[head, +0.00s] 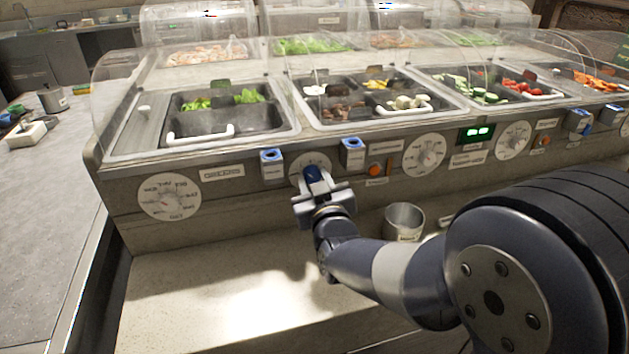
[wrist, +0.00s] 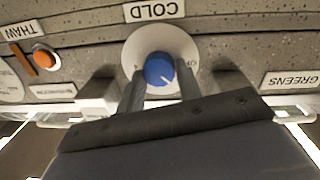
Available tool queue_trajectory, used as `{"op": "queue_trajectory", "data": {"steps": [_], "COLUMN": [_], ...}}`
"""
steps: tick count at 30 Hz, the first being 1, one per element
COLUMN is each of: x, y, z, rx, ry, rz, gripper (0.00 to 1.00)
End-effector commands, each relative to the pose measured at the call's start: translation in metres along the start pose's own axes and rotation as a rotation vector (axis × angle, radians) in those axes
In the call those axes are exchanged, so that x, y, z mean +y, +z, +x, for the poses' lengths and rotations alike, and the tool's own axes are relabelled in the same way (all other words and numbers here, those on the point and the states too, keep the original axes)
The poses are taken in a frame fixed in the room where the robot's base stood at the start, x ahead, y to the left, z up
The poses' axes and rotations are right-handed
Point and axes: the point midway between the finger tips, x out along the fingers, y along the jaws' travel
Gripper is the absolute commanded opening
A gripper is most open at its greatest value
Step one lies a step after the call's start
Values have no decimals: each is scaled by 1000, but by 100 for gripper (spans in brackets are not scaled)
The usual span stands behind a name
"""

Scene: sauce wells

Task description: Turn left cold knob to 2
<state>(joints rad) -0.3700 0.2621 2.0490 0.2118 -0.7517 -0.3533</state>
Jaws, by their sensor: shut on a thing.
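The left cold knob is a blue knob (wrist: 159,69) with a white pointer line, on a round white dial (wrist: 138,46) below a COLD label (wrist: 154,11) in the wrist view. The pointer slants toward the lower right of that picture. My gripper (wrist: 160,86) has a finger on each side of the knob and is shut on it. In the head view, my gripper (head: 313,182) is at the counter's front panel, with blue between its fingers. It covers the lower part of the dial (head: 311,159). The dial's numbers are mostly too small or hidden to read.
Blue-topped blocks (head: 271,164) and (head: 352,153) flank the dial. An orange button (head: 376,169) and another dial (head: 424,155) are to the right, a large dial (head: 170,197) to the left. A metal cup (head: 404,221) stands on the ledge right of my gripper.

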Motion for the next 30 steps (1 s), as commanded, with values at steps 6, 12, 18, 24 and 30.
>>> {"op": "queue_trajectory", "data": {"steps": [6, 12, 18, 24, 30], "x": [0, 0, 0, 0, 0], "y": [0, 1, 3, 4, 4], "z": [0, 0, 0, 0, 0], "rx": [0, -1, -3, -9, -17], "ry": [0, 0, -1, -2, -4], "rz": [0, 15, 89, 233, 406], "gripper": [11, 10, 10, 10, 10]}}
